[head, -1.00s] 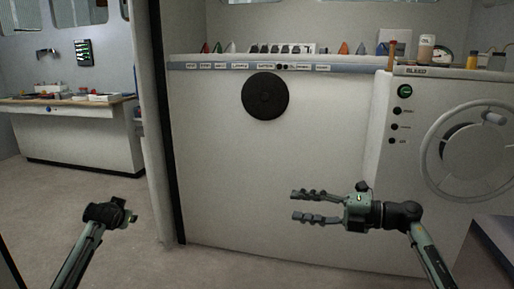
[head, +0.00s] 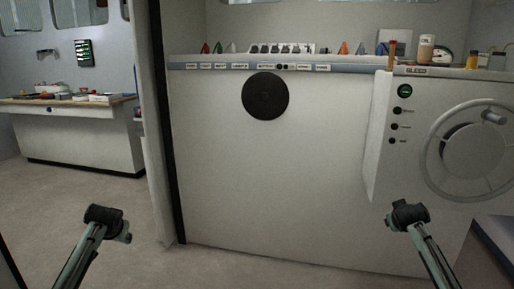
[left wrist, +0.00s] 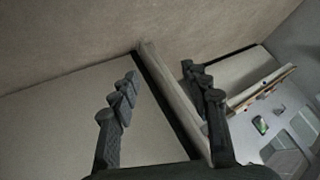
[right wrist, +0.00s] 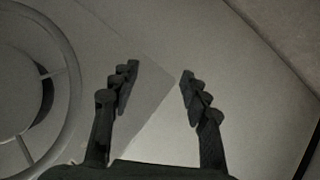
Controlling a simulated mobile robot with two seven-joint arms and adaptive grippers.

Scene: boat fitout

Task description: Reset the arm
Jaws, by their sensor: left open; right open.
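In the head view my left arm (head: 95,235) comes up from the lower left and my right arm (head: 420,235) from the lower right. The fingers of both grippers are hidden there behind the wrists. In the left wrist view my left gripper (left wrist: 160,88) is open and empty, its dark fingers spread wide. In the right wrist view my right gripper (right wrist: 158,85) is open and empty, with the pale console front beyond it. Neither gripper touches anything.
A white console (head: 275,160) with a round black disc (head: 265,96) stands ahead. At right is a unit with a handwheel (head: 428,150). A workbench (head: 80,130) stands at far left beyond a doorway post (head: 155,120). The floor between my arms is clear.

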